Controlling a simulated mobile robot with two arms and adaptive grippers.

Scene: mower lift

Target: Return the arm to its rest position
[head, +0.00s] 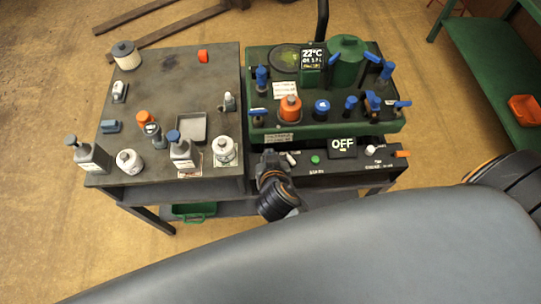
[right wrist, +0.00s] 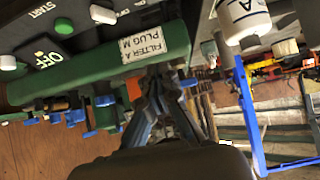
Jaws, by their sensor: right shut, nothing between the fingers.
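My right gripper (head: 271,160) is at the front of the green-topped station, by the left end of the black control panel (head: 325,165). Its fingers are together with nothing between them. In the right wrist view the closed fingers (right wrist: 162,90) show below the green edge with the "FILTER A PLUG M" label (right wrist: 139,43). I cannot tell whether they touch the station. My left gripper is not in view.
The grey table (head: 180,85) holds bottles, white jars (head: 225,151) and a small tray (head: 192,128). The green station (head: 330,126) carries blue-handled valves and an orange-capped jar (head: 290,109). Its panel display (head: 343,145) reads OFF. A green shelf (head: 500,75) stands at right.

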